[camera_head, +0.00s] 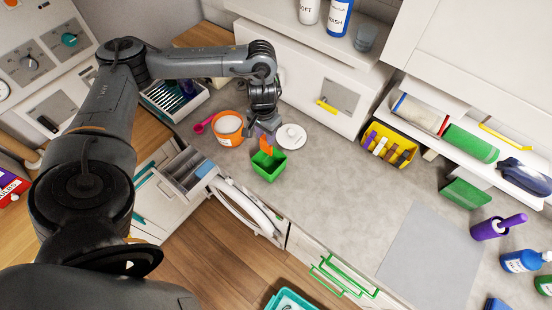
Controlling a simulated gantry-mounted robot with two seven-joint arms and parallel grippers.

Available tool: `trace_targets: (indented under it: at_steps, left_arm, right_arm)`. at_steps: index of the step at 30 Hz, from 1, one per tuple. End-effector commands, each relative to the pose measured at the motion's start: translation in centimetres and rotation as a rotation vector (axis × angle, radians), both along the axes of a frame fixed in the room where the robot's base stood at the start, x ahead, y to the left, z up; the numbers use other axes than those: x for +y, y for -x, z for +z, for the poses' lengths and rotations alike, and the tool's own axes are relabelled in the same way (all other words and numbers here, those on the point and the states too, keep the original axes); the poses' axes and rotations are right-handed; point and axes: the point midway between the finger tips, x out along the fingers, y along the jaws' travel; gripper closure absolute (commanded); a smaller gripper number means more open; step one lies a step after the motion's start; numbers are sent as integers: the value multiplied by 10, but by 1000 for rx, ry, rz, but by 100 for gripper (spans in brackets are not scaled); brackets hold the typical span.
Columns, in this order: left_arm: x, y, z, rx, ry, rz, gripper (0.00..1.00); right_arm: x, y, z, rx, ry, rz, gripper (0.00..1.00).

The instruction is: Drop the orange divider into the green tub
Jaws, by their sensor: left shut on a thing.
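The green tub (268,167) stands on the grey counter near the middle of the camera_head view. My left gripper (264,133) is above its far edge, pointing down, and is shut on the orange divider (266,145). The divider hangs below the fingers, at or just over the tub's far rim. I cannot tell whether its lower end is inside the tub. The finger tips are partly hidden by the wrist. My right gripper is not in view.
An orange-rimmed pot (228,141) stands left of the tub, and a white lid (292,137) lies to the right. A yellow bin (403,155) holds several items at the back. A grey mat (425,248) lies on open counter to the right.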

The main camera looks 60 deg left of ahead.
Motion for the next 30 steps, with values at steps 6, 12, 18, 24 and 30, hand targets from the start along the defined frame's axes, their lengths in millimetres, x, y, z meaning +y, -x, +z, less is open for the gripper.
trace_targets:
  at_steps: [6, 12, 18, 24, 30]
  left_arm:
    - [-1, 0, -10, 3, 0, -1, 100]
    - [-1, 1, -26, 5, 2, 0, 100]
    - [0, 0, -48, 1, 0, 0, 100]
    - [0, 0, -57, -1, 0, 1, 100]
    - [0, 0, -59, -1, 0, 1, 100]
  right_arm:
    - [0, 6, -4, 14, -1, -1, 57]
    - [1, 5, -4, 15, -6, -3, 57]
    - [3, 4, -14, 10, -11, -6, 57]
    - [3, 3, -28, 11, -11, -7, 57]
    - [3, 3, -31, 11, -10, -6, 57]
